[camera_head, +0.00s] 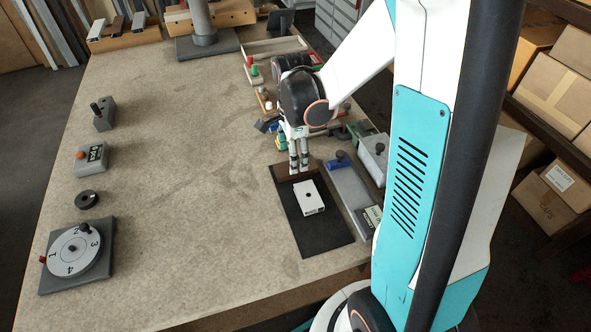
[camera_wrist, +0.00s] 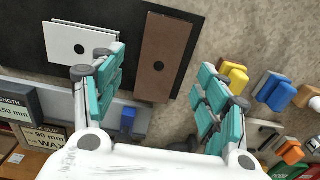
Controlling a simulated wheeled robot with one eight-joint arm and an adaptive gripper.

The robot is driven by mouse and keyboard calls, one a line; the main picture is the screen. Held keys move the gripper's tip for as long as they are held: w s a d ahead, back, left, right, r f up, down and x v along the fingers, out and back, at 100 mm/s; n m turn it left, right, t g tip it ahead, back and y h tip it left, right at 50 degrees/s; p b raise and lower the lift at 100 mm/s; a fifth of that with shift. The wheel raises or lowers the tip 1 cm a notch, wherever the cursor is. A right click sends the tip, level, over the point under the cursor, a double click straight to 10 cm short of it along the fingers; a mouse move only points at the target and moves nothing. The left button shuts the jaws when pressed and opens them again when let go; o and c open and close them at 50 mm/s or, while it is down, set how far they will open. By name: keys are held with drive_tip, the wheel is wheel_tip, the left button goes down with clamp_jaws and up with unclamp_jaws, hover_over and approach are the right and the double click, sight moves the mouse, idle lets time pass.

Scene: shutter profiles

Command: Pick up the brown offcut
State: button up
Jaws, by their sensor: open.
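In the head view the brown offcut (camera_head: 281,171) lies at the far end of a black mat (camera_head: 322,234), partly hidden by my fingers. My gripper (camera_head: 299,171) is open and points down over it. In the wrist view its teal fingers (camera_wrist: 158,64) stand apart, with the offcut showing in and beyond the gap between them. I cannot tell how high the fingertips are above it.
A white offcut (camera_head: 309,205) with a hole lies on the mat near the brown one. A grey tray (camera_head: 345,186) and a grey box (camera_head: 374,152) are to the right. Coloured clips (camera_wrist: 270,90) crowd the wrist view's right. The table's middle is clear.

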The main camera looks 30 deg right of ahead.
wheel_tip(320, 180, down, 4)
drive_tip(key=shift+d+f+b, duration=0.15)
drive_tip(key=shift+f+b, duration=0.1)
drive_tip(key=shift+b, duration=0.7)
drive_tip(key=c, duration=1.2)
drive_tip(key=shift+o, duration=0.2)
drive_tip(key=shift+r, duration=0.2)
